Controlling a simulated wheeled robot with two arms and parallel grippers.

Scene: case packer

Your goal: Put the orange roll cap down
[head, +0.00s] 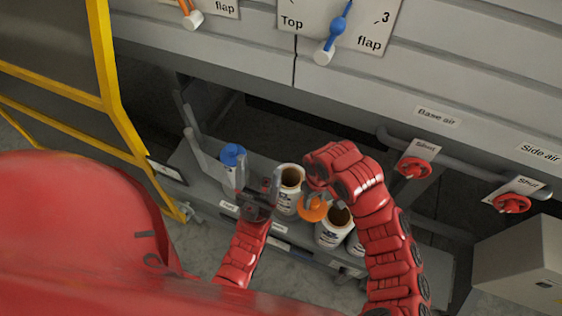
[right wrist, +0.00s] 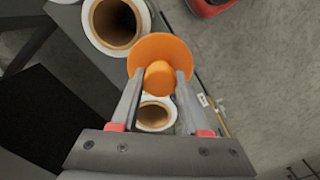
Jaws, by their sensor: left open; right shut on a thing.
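The orange roll cap (head: 313,209) is in my right gripper (head: 318,196), held above the rolls. In the right wrist view the cap (right wrist: 160,48) shows its round disc, and the fingers (right wrist: 159,84) close on its narrower hub. White rolls with open brown cores stand on a low shelf, one behind the cap (head: 290,191) and one in front of it (head: 332,232). My left gripper (head: 258,182) is open and empty, left of the rolls, beside a roll with a blue cap (head: 232,157). The rest of the right fingers is partly hidden in the head view.
The grey shelf (head: 205,182) has labels along its front edge. Another white roll (head: 355,244) stands partly hidden behind my right arm. Red valve handles (head: 414,166) are at the right, and a yellow frame (head: 108,70) is at the left.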

